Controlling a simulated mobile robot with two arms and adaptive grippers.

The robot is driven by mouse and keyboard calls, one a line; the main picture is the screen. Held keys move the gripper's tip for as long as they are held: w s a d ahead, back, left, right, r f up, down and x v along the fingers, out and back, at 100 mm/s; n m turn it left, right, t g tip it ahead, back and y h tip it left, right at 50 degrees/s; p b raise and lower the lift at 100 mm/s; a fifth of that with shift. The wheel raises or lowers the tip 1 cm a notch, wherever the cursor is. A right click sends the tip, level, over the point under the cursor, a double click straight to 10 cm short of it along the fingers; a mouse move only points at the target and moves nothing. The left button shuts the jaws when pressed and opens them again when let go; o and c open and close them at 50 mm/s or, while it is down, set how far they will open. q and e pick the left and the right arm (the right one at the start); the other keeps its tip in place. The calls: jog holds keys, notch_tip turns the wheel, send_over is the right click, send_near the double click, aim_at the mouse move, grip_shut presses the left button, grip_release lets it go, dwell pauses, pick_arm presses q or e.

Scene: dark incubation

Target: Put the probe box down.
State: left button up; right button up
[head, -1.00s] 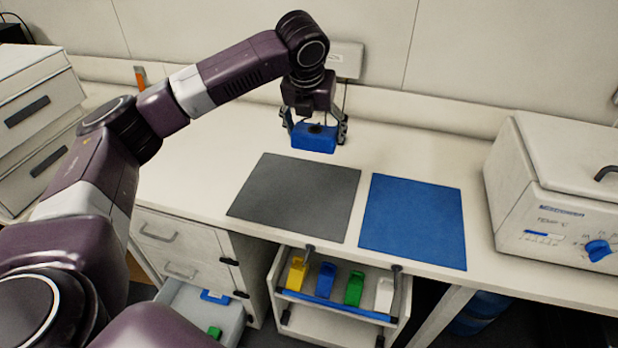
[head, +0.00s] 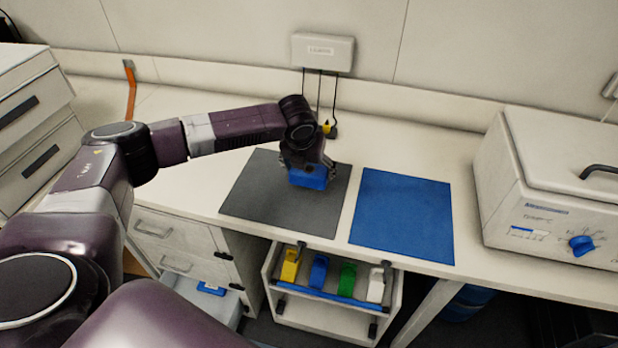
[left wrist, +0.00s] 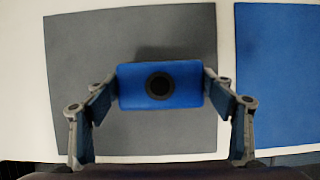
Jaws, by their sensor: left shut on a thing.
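The probe box is a blue box (head: 308,178) with a round black spot on top. My left gripper (head: 308,168) is shut on it. In the left wrist view the box (left wrist: 185,86) sits between the two fingers, over the grey mat (left wrist: 80,60). A dark shadow shows on the mat behind the box; I cannot tell for sure whether the box touches it. In the head view the grey mat (head: 255,205) lies left of the blue mat (head: 405,215). My right gripper is not in view.
A white water bath (head: 545,190) with a blue knob stands at the right. An open drawer or cart (head: 330,312) below the counter holds several coloured items. A white wall box (head: 322,52) has cables hanging down. The blue mat is bare.

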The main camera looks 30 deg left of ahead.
aim_at(309, 180)
pick_arm(q)
notch_tip(309, 180, down, 4)
jog(key=shift+r+p, duration=0.25)
jog(key=shift+p, duration=0.1)
jog(key=shift+f, duration=0.25)
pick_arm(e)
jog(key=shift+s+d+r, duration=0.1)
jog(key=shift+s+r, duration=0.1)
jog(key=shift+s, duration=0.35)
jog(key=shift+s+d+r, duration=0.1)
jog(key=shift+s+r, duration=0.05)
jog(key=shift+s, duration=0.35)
pick_arm(q)
jog(key=o, duration=1.2)
jog(key=shift+f, duration=0.15)
jog(key=o, duration=0.3)
jog(key=shift+o, duration=0.2)
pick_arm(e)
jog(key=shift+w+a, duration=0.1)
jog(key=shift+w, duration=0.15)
